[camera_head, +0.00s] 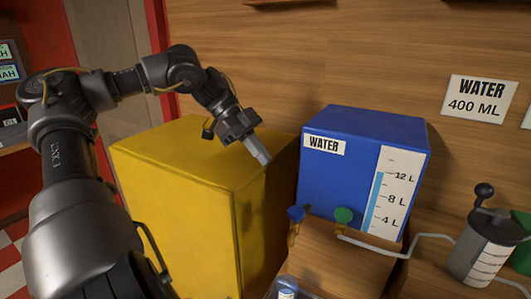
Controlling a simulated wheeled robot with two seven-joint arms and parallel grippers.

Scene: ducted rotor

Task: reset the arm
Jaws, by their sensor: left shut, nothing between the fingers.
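My left arm comes in from the left and arches over a large yellow box (170,190). My left gripper (262,156) is shut and empty. It points down and to the right, and in the picture it overlaps the box's top near the right edge; I cannot tell whether it touches. My right gripper is not in view.
A wooden wall (400,50) with a water sign (480,99) closes off the back.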

